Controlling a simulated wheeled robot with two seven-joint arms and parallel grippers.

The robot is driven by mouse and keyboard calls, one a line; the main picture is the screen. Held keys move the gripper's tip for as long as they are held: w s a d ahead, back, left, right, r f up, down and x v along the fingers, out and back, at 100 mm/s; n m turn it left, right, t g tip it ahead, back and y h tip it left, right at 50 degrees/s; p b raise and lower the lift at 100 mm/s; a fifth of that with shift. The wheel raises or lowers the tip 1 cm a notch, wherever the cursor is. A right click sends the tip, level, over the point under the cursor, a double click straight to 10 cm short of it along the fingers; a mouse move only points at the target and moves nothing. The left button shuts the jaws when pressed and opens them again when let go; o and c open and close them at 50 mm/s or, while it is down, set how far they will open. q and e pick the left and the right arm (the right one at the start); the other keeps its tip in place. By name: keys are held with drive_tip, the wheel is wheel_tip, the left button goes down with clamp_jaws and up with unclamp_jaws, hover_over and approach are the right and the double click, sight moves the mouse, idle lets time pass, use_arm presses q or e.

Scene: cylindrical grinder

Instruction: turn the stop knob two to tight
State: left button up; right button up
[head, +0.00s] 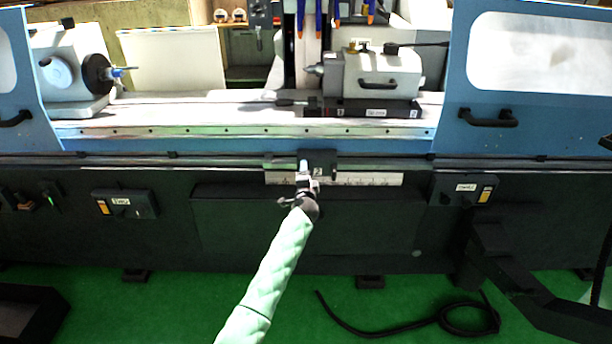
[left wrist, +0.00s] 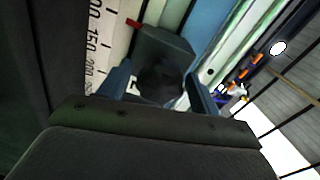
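The stop block (head: 318,160), dark with a small "2" label, sits on the front rail above a white ruler strip (head: 375,179). In the left wrist view, the dark stop block (left wrist: 166,47) carries a round black knob (left wrist: 162,83) facing the camera. My left gripper (head: 306,183) is at the block, its pale green arm coming up from the bottom. In the left wrist view, its two blue-grey fingers stand apart on either side of the knob, with a gap visible on the left. Contact with the knob cannot be told. My right gripper is not in view.
The tailstock (head: 375,75) and headstock (head: 75,65) stand on the bed above. Blue doors with handles (head: 488,118) flank the opening. Small control boxes (head: 125,203) (head: 465,189) are on the dark front. A black cable (head: 400,328) lies on the green floor.

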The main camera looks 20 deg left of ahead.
use_arm(q)
drive_tip(key=shift+s+d+f, duration=0.1)
drive_tip(key=shift+s+d, duration=0.05)
drive_tip(key=shift+s, duration=0.3)
drive_tip(key=b+v, duration=0.1)
drive_tip(key=v, duration=0.6)
drive_tip(key=shift+b, duration=0.3)
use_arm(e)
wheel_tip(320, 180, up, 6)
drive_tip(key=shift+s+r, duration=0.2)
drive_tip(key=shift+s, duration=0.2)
